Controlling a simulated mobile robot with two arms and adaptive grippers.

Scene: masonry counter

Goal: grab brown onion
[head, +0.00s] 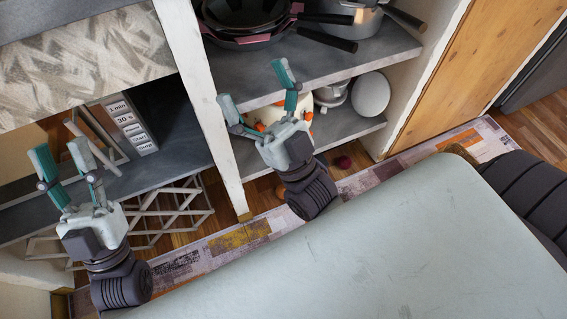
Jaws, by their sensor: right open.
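I cannot make out a brown onion for certain. A small round dark red thing (343,162), perhaps an onion, lies on the floor by the rug, below the lower shelf and to the right of my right gripper. My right gripper (253,84) is open, its fingers spread in front of the shelves with nothing seen between them. It partly hides a white and orange thing (304,108) on the lower shelf. My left gripper (58,149) is open and looks empty, at the far left in front of the microwave.
Dark pans (243,20) and a metal pot (342,20) stand on the upper shelf, handles jutting out. A white round thing (370,94) sits on the lower shelf. A pale post (208,90) divides the shelves from the microwave (130,125). A patchwork rug (400,147) lies below.

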